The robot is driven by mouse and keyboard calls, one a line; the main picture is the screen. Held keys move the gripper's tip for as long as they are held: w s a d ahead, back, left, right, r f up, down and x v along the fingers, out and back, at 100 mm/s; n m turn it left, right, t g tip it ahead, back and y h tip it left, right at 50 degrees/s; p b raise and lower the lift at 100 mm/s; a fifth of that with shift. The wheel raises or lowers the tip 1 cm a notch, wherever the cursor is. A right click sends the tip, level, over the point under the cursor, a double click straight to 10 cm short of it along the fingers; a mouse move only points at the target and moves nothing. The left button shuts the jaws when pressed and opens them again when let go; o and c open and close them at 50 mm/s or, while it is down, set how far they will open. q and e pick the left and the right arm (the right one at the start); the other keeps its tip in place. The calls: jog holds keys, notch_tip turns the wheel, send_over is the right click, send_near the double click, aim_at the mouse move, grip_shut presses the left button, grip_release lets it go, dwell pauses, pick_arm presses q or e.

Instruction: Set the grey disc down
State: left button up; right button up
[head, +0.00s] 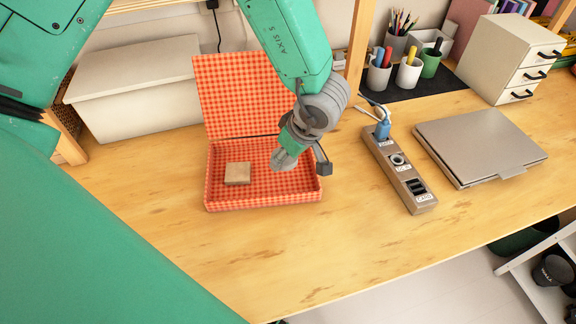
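No grey disc can be made out clearly. My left gripper (284,160) points down into the open red gingham box (262,198), over its right half. The grey shape at its tip is small, and I cannot tell whether it is only the fingers or also something held. A square wooden block (237,173) lies on the box floor, left of the gripper and apart from it. The box lid (238,92) stands raised at the back. The arm and wrist hide part of the box's right back side. My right gripper is not in view.
A wooden desk (150,215) carries everything. A pale lidded box (135,90) stands back left. Right of the gingham box are a socket strip (399,172) with a blue plug, a closed laptop (480,145), pen cups (409,74) and a drawer unit (508,60). The desk front is clear.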

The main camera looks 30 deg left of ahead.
aim_at(287, 175)
pick_arm(q)
jog(key=shift+x, duration=1.05)
jog(key=f, duration=0.3)
jog(key=shift+d+b, duration=0.3)
jog(key=shift+b, duration=0.1)
jog(key=shift+d+f, duration=0.1)
jog(key=shift+d, duration=0.35)
jog(key=shift+a, duration=0.1)
jog(key=o, duration=1)
jog(key=shift+a+f, duration=0.1)
jog(key=shift+a, duration=0.1)
jog(key=shift+o, duration=1.2)
jog(key=shift+a, duration=0.2)
jog(key=shift+a+f, duration=0.1)
jog(key=shift+a, duration=0.1)
jog(key=shift+d+r, duration=0.2)
jog(key=shift+r, duration=0.1)
jog(key=w+p+v, duration=0.1)
jog(key=p+v, duration=0.1)
jog(key=v, duration=1)
jog(key=shift+s, duration=0.5)
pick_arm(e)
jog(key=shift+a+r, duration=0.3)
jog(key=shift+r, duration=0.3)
